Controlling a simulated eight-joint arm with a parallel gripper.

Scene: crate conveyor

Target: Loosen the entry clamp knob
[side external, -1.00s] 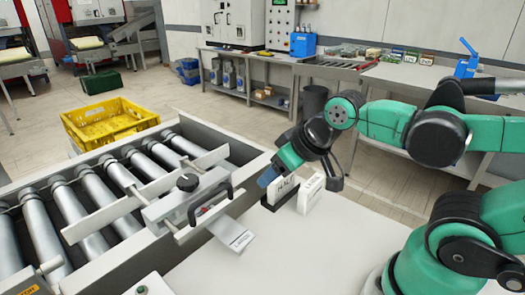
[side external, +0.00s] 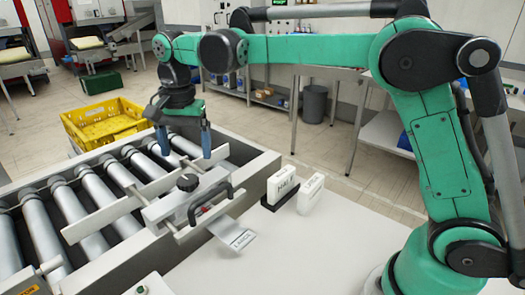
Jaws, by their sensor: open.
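The entry clamp knob (side external: 187,182) is a dark round knob on top of the grey clamp block (side external: 160,210), beside a black handle (side external: 211,203). The clamp sits at the near right edge of the roller conveyor (side external: 88,192). My gripper (side external: 185,150) points down with its two blue fingers spread wide and nothing between them. It hangs above the knob in the picture, apart from it. How far behind or in front of the knob it is, I cannot tell.
Light guide rails (side external: 110,212) run over the rollers on both sides of the clamp. A labelled tag (side external: 232,234) hangs by the clamp. Two white blocks (side external: 283,184) stand on the pale table (side external: 300,250), otherwise mostly clear. A yellow crate (side external: 100,122) stands behind the conveyor.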

